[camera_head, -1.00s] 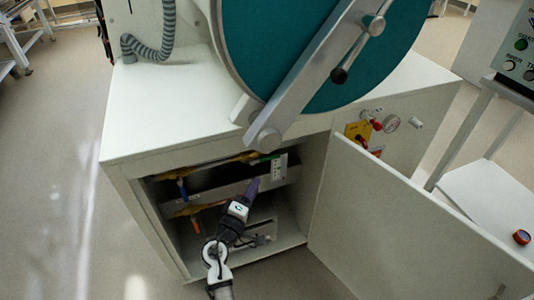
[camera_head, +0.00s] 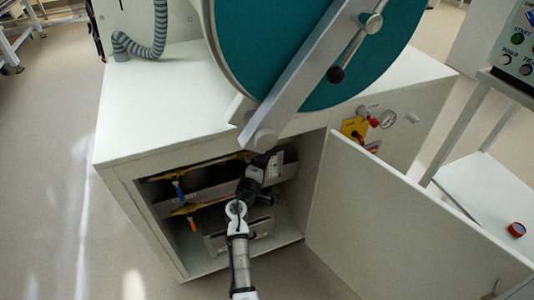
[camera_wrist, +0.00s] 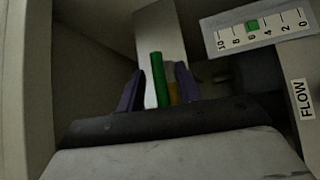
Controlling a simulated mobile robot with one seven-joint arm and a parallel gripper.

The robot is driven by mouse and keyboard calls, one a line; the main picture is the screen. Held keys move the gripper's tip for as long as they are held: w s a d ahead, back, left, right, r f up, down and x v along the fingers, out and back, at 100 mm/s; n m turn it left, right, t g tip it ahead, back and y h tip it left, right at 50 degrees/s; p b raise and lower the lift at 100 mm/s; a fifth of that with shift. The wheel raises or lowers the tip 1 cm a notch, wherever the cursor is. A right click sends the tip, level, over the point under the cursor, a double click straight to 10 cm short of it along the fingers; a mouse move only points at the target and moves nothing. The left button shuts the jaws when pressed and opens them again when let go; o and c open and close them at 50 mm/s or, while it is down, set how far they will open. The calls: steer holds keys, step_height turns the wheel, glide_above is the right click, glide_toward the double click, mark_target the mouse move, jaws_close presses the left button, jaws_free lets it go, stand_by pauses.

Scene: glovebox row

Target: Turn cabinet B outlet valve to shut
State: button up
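A green valve handle (camera_wrist: 157,79) stands in the wrist view, with a yellow-brown part beside it. My gripper (camera_wrist: 160,70) has its two purple fingers on either side of the handle. They are apart, with a gap on the right, so the gripper looks open around it. Contact with the handle cannot be made out. In the head view my gripper (camera_head: 268,160) reaches into the open cabinet and its fingertips and the green handle are hidden. A blue handle (camera_head: 178,189) and an orange handle (camera_head: 193,224) hang from the yellow pipes at left.
A flow scale (camera_wrist: 258,30) with a green marker is close on the right. The cabinet wall (camera_wrist: 25,85) is close on the left. The open cabinet door (camera_head: 400,225) stands to the right of the opening. A red knob and yellow plate (camera_head: 353,128) are on the outer side.

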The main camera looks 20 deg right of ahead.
steer(key=shift+w+d, duration=0.35)
steer(key=shift+d, duration=0.05)
jaws_close()
